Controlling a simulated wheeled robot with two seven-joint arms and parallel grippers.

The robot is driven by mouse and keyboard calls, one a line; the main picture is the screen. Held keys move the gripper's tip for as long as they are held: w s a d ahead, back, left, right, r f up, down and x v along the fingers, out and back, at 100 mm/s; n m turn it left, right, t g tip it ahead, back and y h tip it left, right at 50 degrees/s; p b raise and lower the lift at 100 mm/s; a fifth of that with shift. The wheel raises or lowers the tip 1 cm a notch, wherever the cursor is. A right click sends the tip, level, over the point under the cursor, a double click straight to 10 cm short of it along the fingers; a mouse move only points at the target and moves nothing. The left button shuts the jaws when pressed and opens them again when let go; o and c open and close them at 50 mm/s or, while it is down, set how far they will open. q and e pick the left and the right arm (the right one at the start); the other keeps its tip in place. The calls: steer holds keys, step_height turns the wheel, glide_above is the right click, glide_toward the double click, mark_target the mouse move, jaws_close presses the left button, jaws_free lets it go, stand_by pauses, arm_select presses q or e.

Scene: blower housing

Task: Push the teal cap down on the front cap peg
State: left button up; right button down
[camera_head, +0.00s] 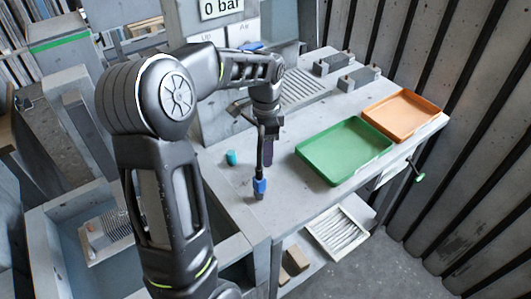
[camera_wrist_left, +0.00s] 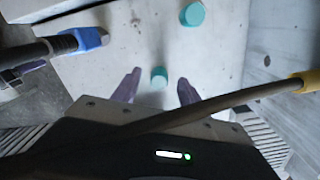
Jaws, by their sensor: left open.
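My left gripper (camera_head: 268,160) points down over the grey bench. In the left wrist view its two purple fingers (camera_wrist_left: 158,90) are apart. A small teal cap (camera_wrist_left: 159,76) shows between and beyond the fingertips; I see no finger touching it. A second teal cap (camera_wrist_left: 192,14) shows farther off at the top of that view. The head view shows one teal cap (camera_head: 231,157), standing on the bench left of the gripper; the other is hidden there. I cannot make out a peg under either cap. My right gripper is out of view.
A dark hose with a blue end (camera_head: 260,186) is beside the gripper; the blue end also shows in the left wrist view (camera_wrist_left: 88,38). A yellow-ended hose (camera_wrist_left: 306,82) crosses the wrist view. Green (camera_head: 343,178) and orange (camera_head: 400,134) trays lie to the right.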

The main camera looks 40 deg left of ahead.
arm_select(q)
step_height(320, 180, up, 6)
steer(key=shift+f, duration=0.1)
stand_by(0.6)
